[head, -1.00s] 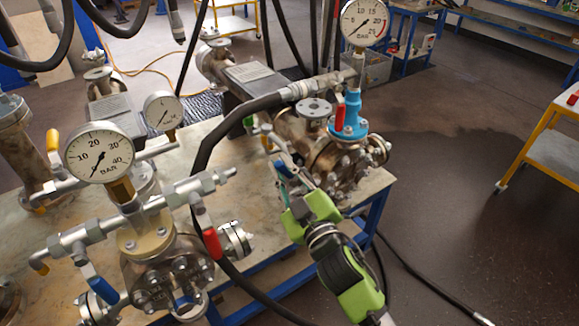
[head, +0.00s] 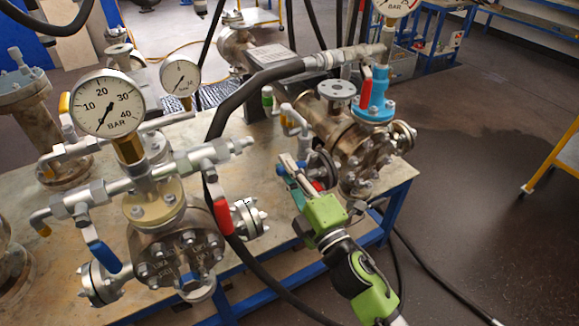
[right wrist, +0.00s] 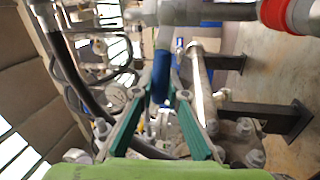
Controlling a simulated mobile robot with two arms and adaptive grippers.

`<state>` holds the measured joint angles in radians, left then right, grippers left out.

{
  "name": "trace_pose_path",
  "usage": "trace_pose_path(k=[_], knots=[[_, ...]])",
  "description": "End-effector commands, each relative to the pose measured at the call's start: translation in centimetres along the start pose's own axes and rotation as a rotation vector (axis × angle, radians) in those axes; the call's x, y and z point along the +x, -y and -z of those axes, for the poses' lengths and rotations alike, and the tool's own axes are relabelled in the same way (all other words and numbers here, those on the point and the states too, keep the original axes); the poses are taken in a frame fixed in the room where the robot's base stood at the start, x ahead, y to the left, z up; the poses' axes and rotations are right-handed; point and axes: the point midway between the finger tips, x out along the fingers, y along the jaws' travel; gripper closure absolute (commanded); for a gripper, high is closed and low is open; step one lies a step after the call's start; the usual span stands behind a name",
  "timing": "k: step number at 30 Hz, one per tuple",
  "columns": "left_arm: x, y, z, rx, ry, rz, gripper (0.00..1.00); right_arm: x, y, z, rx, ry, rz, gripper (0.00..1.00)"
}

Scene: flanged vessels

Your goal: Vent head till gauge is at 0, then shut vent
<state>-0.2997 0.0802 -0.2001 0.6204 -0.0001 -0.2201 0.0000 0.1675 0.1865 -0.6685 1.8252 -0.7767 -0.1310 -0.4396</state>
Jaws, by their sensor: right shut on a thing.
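My right gripper (head: 288,168) reaches in from the lower right to the front left side of the right-hand vessel (head: 365,155), which has a bright blue neck. In the right wrist view its two fingers (right wrist: 160,88) converge on a blue lever handle (right wrist: 160,72) below a grey valve body. The right vessel's gauge (head: 396,5) is cut off by the top edge, so its needle cannot be read. The near-left vessel (head: 170,255) carries a gauge (head: 107,103) marked in bar, needle low left near the scale's start. My left gripper is not in view.
The near-left vessel has a blue lever (head: 103,256) and a red lever (head: 222,216). A smaller gauge (head: 180,78) stands behind. A black hose (head: 260,78) runs to the right vessel's top pipe. The bench (head: 262,222) is crowded; the floor at right is open.

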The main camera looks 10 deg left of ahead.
Motion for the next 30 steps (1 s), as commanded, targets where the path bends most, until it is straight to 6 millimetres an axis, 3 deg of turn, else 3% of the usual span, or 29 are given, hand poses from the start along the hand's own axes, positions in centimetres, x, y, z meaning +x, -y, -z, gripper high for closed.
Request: trace_pose_path(k=[9, 25, 26, 27, 30], knots=[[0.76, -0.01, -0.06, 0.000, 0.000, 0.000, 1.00, -0.21, 1.03, 0.00, -0.113, -0.024, 0.002, 1.00], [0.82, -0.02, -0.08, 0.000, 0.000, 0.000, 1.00, -0.25, 1.19, -0.04, -0.137, -0.028, 0.003, 1.00], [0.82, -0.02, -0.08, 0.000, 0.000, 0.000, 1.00, -0.25, 1.20, -0.04, -0.137, -0.027, 0.003, 0.82], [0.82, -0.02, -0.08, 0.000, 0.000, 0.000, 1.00, -0.26, 1.20, -0.04, -0.136, -0.027, 0.003, 0.72], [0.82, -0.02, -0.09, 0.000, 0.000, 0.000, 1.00, -0.25, 1.16, -0.05, -0.135, -0.027, 0.002, 0.70]])
